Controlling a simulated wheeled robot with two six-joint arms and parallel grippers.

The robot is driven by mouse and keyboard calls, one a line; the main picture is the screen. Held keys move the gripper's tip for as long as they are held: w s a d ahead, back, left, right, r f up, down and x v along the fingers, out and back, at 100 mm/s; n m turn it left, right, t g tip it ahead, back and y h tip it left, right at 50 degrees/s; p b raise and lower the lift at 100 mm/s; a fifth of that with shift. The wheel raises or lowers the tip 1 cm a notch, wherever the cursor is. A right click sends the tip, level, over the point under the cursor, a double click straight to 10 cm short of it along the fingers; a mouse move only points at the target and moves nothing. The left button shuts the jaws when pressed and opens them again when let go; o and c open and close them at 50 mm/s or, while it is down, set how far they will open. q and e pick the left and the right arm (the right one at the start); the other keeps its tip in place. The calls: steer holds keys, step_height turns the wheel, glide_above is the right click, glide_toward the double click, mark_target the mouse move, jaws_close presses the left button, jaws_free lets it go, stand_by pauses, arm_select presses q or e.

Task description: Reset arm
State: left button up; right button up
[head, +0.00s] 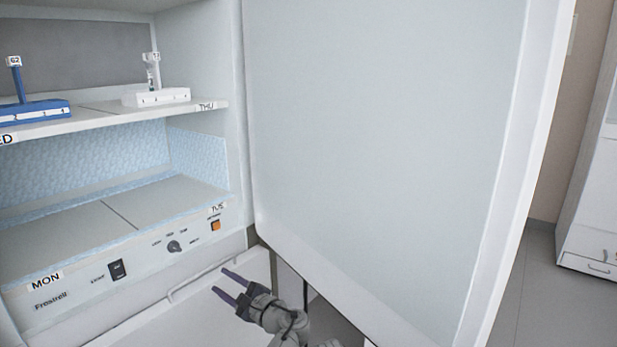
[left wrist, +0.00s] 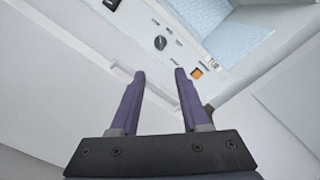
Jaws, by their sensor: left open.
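My left gripper (head: 228,285) is open and empty in the head view, low in front of the cabinet's control panel. In the left wrist view its two purple fingers (left wrist: 157,85) are apart with nothing between them. The white cabinet (head: 240,120) stands open at the left, its door (head: 390,140) swung out to the right. My right gripper is not in view.
A blue rack (head: 35,110) and a white rack (head: 157,97), each with a labelled tube, stand on the upper shelf (head: 100,115). The lower shelf (head: 150,195) is empty. A knob (head: 174,246) and orange switch (head: 216,225) sit on the panel.

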arm_select(q)
steer(key=s+a+f+n+g+h, duration=0.1)
steer(key=s+f+n+g+h, duration=0.4)
steer(key=f, duration=0.5)
steer(key=s+a+f+n+g+h, duration=0.1)
steer(key=s+f+n+g+h, duration=0.3)
steer(key=s+f+n, duration=0.4)
steer(key=s+d+f+g+h, duration=0.15)
steer(key=s+d, duration=0.25)
steer(key=d, duration=0.4)
steer(key=s+d+f+g+h, duration=0.1)
steer(key=s+d+f+h, duration=0.15)
steer(key=s+d, duration=0.45)
step_height(320, 180, up, 27)
steer(key=w+d+p, duration=0.1)
steer(key=w+p, duration=0.1)
steer(key=p, duration=2.4)
steer(key=shift+w+d+f+p, duration=0.15)
steer(key=shift+w+d+p, duration=0.05)
steer(key=shift+d+p, duration=0.1)
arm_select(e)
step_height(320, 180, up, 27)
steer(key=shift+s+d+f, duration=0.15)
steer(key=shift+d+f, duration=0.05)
arm_select(q)
steer(key=shift+c, duration=0.3)
